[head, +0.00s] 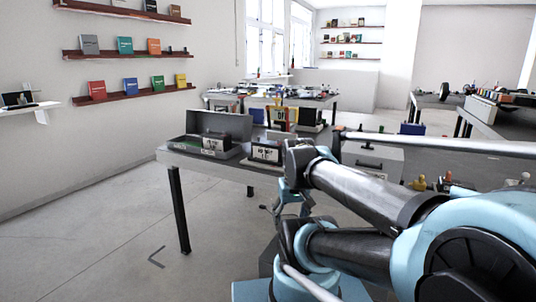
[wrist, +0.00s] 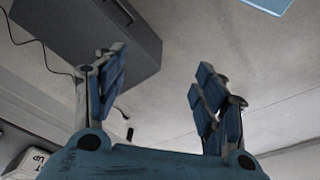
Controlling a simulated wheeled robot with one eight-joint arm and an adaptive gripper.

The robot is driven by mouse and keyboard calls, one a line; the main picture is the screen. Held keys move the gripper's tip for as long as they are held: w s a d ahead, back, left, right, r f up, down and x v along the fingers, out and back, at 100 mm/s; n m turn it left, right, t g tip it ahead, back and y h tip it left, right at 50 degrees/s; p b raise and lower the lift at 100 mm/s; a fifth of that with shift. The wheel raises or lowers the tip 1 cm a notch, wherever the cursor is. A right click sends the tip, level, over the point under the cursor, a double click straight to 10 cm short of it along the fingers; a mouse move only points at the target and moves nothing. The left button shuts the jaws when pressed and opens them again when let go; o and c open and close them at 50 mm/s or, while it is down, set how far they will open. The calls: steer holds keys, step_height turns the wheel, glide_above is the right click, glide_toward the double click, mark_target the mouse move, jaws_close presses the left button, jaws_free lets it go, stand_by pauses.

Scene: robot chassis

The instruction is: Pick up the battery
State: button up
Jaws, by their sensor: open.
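I cannot make out for sure which thing is the battery. A dark block with a white, lettered front (head: 266,151) stands near the front edge of the table (head: 232,170) in the head view; it may be the battery. A similar lettered piece (head: 214,143) is in the open grey case to its left. My gripper (wrist: 160,68) is open and empty in the wrist view, its blue-padded fingers wide apart, with the grey floor behind them. In the head view my arm hides much of the gripper, just in front of the table edge.
The open grey case (head: 196,153) takes up the table's left end. Colourful books or boxes (head: 283,117) stand behind the lettered block. A pale lettered object (wrist: 28,163) and a large dark box (wrist: 95,35) show in the wrist view. The floor (head: 95,225) at left is clear.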

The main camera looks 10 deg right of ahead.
steer(key=w+r+n, duration=0.2)
steer(key=w+r, duration=0.6)
steer(key=r, duration=0.1)
step_height(320, 180, up, 17)
steer(key=n+y, duration=0.4)
steer(key=n, duration=0.4)
glide_above(269, 142)
steer(key=s+d, duration=0.4)
steer(key=d, duration=0.1)
steer(key=x, duration=1.1)
steer(key=shift+w+f, duration=0.2)
steer(key=shift+f, duration=0.2)
steer(key=x, duration=0.4)
steer(key=shift+w+d+r, duration=0.1)
steer(key=shift+w, duration=0.3)
steer(key=shift+w+a+f, duration=0.1)
steer(key=shift+a+f, duration=0.1)
steer(key=shift+f, duration=0.35)
jaws_close()
